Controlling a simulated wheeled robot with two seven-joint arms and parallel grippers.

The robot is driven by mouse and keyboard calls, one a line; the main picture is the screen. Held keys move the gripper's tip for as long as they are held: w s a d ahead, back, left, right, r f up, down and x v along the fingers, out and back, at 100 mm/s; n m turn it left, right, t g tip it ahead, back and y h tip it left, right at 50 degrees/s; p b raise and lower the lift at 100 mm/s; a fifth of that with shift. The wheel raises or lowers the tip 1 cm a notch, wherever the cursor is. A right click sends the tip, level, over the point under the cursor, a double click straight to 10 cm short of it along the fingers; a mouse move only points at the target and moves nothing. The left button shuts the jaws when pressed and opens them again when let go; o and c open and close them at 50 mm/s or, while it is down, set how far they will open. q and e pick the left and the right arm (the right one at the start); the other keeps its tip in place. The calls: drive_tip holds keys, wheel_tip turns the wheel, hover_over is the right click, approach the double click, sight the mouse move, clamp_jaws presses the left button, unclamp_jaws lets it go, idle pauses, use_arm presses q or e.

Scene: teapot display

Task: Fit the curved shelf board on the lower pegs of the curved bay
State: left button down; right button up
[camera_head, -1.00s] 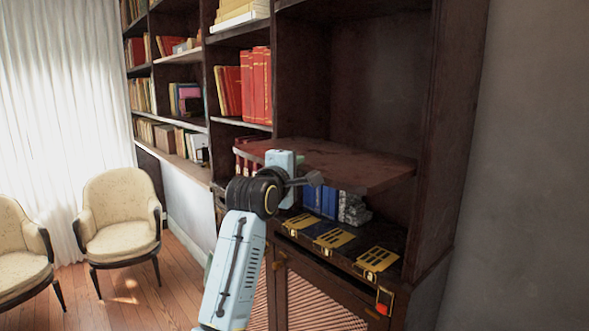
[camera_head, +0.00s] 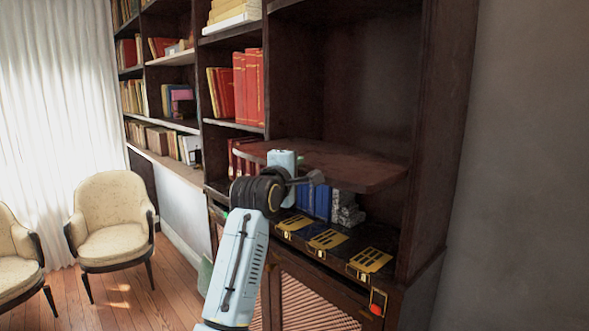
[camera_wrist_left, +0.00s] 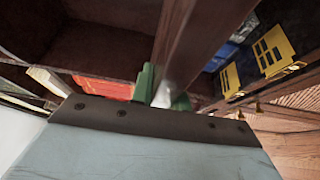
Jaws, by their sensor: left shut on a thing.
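The curved shelf board (camera_head: 350,166) is a dark reddish-brown board, roughly level, at the opening of the curved bay (camera_head: 365,85) on the right of the bookcase. My left gripper (camera_head: 314,177) is shut on the board's front edge. In the left wrist view the board (camera_wrist_left: 205,35) runs away from the gripper (camera_wrist_left: 163,88), its edge between the green fingertips. The lower pegs cannot be made out, and I cannot tell whether the board touches them. My right gripper is not in view.
Below the board stand blue books (camera_head: 316,200) and grey items (camera_head: 346,210). Black cases with yellow panels (camera_head: 326,239) lie on the cabinet top. Cream chairs (camera_head: 112,225) stand on the floor at left.

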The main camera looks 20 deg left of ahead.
sight(321, 168)
use_arm(q)
drive_tip(key=shift+w+d+r, duration=0.15)
drive_tip(key=shift+w+d, duration=0.75)
drive_tip(key=shift+w, duration=1.25)
drive_tip(key=shift+w+d+r, duration=0.1)
drive_tip(key=shift+w+d, duration=0.8)
drive_tip(key=shift+w, duration=1.2)
drive_tip(key=shift+w+d+r, duration=0.15)
drive_tip(key=shift+w+d, duration=0.75)
drive_tip(key=shift+w, duration=1.25)
drive_tip(key=c, duration=1.3)
unclamp_jaws()
drive_tip(key=shift+s+f, duration=0.1)
drive_tip(key=shift+f, duration=0.45)
drive_tip(key=shift+s+b, duration=0.3)
drive_tip(key=shift+s, duration=0.3)
drive_tip(key=s+b, duration=0.1)
drive_tip(key=s, duration=0.3)
drive_tip(key=s+b, duration=0.1)
drive_tip(key=s, duration=0.3)
drive_tip(key=s+d+b, duration=0.1)
drive_tip(key=s, duration=0.3)
drive_tip(key=shift+s+r+b, duration=0.1)
drive_tip(key=shift+r+b, duration=0.2)
drive_tip(key=shift+r, duration=0.05)
